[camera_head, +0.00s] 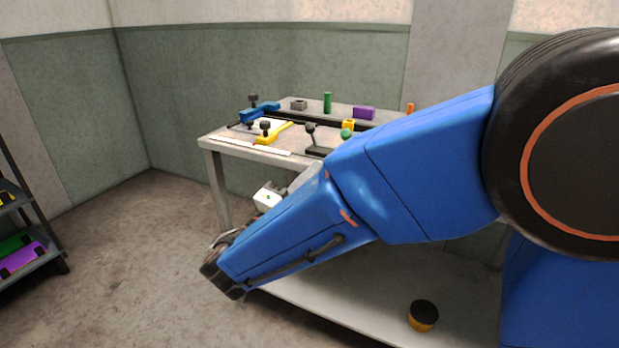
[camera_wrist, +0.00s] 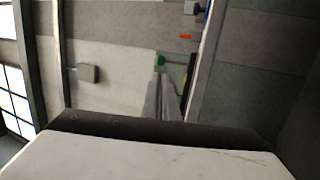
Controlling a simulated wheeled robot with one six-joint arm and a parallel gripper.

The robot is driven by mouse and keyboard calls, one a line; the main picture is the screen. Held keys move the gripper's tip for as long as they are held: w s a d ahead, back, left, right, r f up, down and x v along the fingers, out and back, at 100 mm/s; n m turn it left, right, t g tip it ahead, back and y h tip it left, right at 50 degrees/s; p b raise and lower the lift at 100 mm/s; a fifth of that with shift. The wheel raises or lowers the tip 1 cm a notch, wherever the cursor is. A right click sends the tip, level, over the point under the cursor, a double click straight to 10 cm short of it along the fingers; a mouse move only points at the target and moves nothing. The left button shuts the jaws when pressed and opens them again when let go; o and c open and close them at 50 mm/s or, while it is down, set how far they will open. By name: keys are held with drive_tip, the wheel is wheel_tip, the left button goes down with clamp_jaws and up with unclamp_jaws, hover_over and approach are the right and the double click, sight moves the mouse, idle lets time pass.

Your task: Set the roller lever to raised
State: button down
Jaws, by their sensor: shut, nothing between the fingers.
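A black lever with a round knob (camera_head: 311,128) stands on a dark base at the front of the worktable (camera_head: 228,146); it may be the roller lever, but I cannot tell for sure, and its exact setting is too small to read. My gripper (camera_wrist: 162,84) shows in the wrist view as two grey fingers close together, shut and empty. A green piece (camera_wrist: 159,59) appears just beyond the fingertips, apparently apart from them. In the head view my blue arm hides the table's right part, and the fingers are not clearly seen.
On the table are a blue clamp (camera_head: 262,111), a yellow clamp (camera_head: 272,134), a green cylinder (camera_head: 327,102), a purple block (camera_head: 364,113) and a green knob (camera_head: 347,133). A shelf (camera_head: 42,262) stands at the left. Floor (camera_head: 130,260) between is clear.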

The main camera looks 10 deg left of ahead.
approach(343, 131)
drive_tip(key=w+d, duration=0.1)
drive_tip(key=w, duration=0.1)
drive_tip(key=w+d, duration=0.2)
drive_tip(key=shift+w+r, duration=0.2)
drive_tip(key=shift+d+r, duration=0.1)
idle(0.4)
drive_tip(key=shift+w+d+r+g+y, duration=0.15)
drive_tip(key=shift+w+r+g+y, duration=0.2)
drive_tip(key=shift+r+g, duration=0.25)
drive_tip(key=shift+w+d+r+g+y, duration=0.1)
drive_tip(key=shift+w+r+g+y, duration=0.3)
drive_tip(key=shift+g, duration=0.3)
drive_tip(key=w+r+g+y, duration=0.1)
drive_tip(key=w+d+r+n+g, duration=0.1)
drive_tip(key=g, duration=0.1)
drive_tip(key=shift+w+y, duration=0.15)
drive_tip(key=shift+y, duration=0.2)
drive_tip(key=shift+w+d+r+n+g+y, duration=0.1)
drive_tip(key=shift+w+d+g+y, duration=0.2)
drive_tip(key=shift+w+g, duration=0.45)
drive_tip(key=shift+w+d+r+n+g+y, duration=0.1)
drive_tip(key=shift+w+d+r+g+y, duration=0.15)
drive_tip(key=shift+w+g, duration=0.5)
drive_tip(key=shift+w+d+n+g+y, duration=0.1)
drive_tip(key=shift+w+d+g+y, duration=0.2)
drive_tip(key=shift+w+g, duration=0.4)
drive_tip(key=shift+w+a, duration=0.1)
